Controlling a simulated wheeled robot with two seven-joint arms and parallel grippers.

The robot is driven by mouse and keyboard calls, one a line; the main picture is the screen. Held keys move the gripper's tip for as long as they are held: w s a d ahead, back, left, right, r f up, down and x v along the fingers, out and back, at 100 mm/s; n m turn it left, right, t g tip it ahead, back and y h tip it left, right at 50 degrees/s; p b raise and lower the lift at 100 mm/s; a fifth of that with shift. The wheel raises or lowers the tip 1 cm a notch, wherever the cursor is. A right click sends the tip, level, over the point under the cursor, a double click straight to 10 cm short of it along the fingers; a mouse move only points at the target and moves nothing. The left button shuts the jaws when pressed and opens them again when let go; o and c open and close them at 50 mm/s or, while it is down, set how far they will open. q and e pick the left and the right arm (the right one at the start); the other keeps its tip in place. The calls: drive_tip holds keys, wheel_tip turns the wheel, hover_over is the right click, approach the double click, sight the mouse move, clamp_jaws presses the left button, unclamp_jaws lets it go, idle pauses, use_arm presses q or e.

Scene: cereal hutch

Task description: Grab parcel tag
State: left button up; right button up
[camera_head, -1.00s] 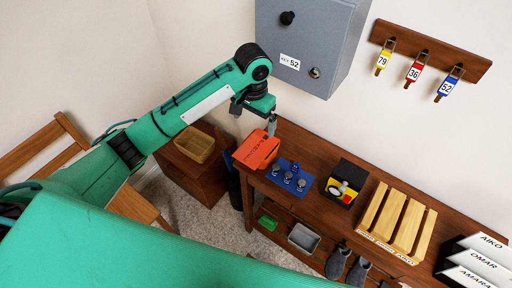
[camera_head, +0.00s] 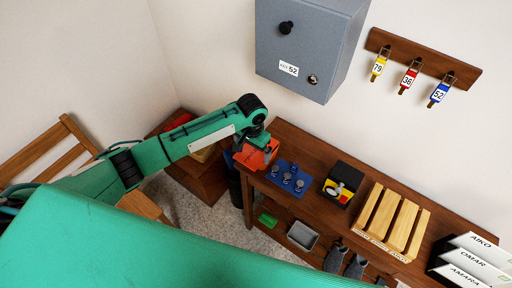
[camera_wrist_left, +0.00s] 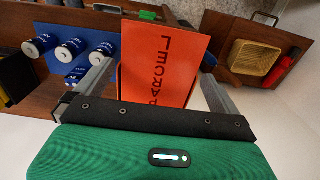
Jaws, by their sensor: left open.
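The orange-red parcel tag (camera_head: 254,158), printed PARCEL in dark letters, is at the left end of the wooden bench (camera_head: 313,172). My left gripper (camera_head: 265,148) is over it and hides part of it in the head view. In the left wrist view the tag (camera_wrist_left: 163,58) shows between the two open fingers, one on each side. Its lower part is hidden behind the gripper's body. I cannot tell whether the fingers touch it. My right gripper is not in view.
A black and yellow box (camera_head: 343,183) and a slatted wooden rack (camera_head: 393,222) stand further right. A grey cabinet (camera_head: 308,45) and a key rack (camera_head: 424,57) hang on the wall.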

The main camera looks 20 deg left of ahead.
use_arm(q)
drive_tip(key=c, duration=0.8)
drive_tip(key=shift+o, duration=0.2)
drive_tip(key=shift+r, duration=0.1)
